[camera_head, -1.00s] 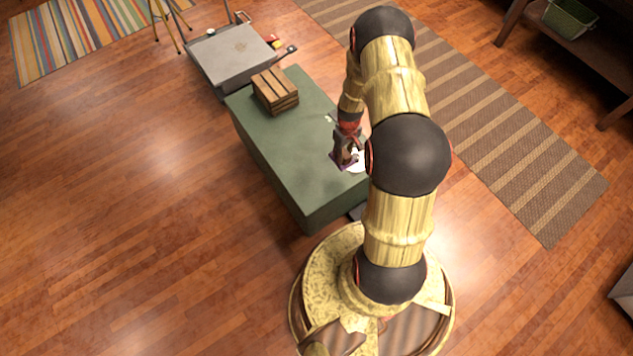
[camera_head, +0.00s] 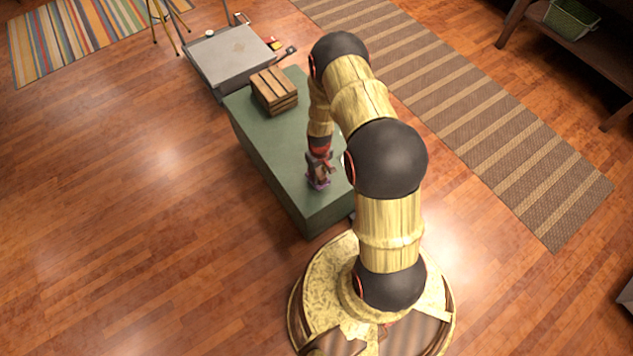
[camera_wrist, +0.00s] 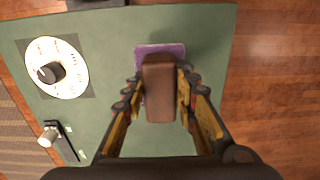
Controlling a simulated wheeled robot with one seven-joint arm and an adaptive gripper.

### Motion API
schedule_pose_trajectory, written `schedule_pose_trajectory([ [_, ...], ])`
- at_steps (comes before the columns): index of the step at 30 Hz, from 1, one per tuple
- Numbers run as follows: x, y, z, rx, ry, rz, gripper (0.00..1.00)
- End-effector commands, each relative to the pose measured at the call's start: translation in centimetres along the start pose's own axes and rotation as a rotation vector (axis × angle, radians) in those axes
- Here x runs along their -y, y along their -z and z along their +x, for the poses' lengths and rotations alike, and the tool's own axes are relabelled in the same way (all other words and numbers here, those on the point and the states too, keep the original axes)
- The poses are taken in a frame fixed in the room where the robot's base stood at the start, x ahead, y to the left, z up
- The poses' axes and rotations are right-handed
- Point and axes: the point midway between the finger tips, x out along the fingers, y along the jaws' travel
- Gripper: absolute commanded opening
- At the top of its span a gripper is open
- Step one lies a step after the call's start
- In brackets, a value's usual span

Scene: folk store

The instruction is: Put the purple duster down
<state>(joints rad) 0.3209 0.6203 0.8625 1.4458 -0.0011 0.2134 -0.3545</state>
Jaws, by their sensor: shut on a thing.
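The purple duster (camera_wrist: 159,85) has a brown handle block on a purple pad. In the wrist view it sits between the fingers of my gripper (camera_wrist: 160,100), which is shut on the brown block. The purple pad edge shows beyond the block, over the green table top (camera_wrist: 120,125). I cannot tell whether the pad touches the table.
A white dial plate (camera_wrist: 57,68) with a dark knob lies left of the duster in the wrist view, and a small dark tool (camera_wrist: 60,138) lies below it. A wooden crate (camera_head: 274,91) stands at the table's far end. A grey cart (camera_head: 237,58) stands beyond.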

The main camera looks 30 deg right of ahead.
Motion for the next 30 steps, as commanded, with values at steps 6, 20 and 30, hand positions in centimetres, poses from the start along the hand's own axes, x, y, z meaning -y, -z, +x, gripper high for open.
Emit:
schedule_pose_trajectory([
  [6, 1.0, 0.2, 1.3, 0.002, 0.001, -0.001, 0.01],
  [20, 1.0, 0.3, 4.2, 0.0, 0.0, 0.001, 0.01],
  [30, 1.0, 0.3, 4.5, 0.001, 0.0, 0.001, 0.38],
])
